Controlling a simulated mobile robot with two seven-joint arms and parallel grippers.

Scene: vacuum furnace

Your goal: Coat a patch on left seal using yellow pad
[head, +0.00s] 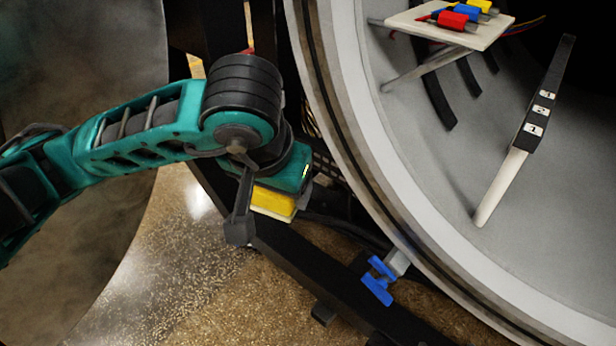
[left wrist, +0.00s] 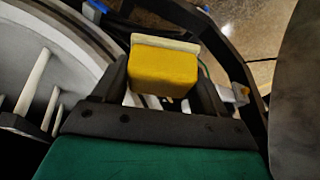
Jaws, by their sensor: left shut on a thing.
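The yellow pad (head: 272,201) is a yellow block with a pale layer on one face. In the left wrist view the pad (left wrist: 163,70) sits between the two dark fingers. My left gripper (head: 268,212) is shut on the pad and holds it in the air, left of the furnace rim. The seal looks like the dark ring line (head: 323,90) along the left side of the pale round rim. A visible gap separates the pad from this line in the head view. I cannot make out any coated patch. My right gripper is in neither view.
A blue-handled clamp (head: 378,280) sits at the rim's lower edge. Inside the furnace are a pale shelf (head: 420,25) with coloured connectors and a dark bar (head: 545,95) on a pale rod. A large brownish round panel (head: 80,90) stands at left. A black beam (head: 320,275) crosses below.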

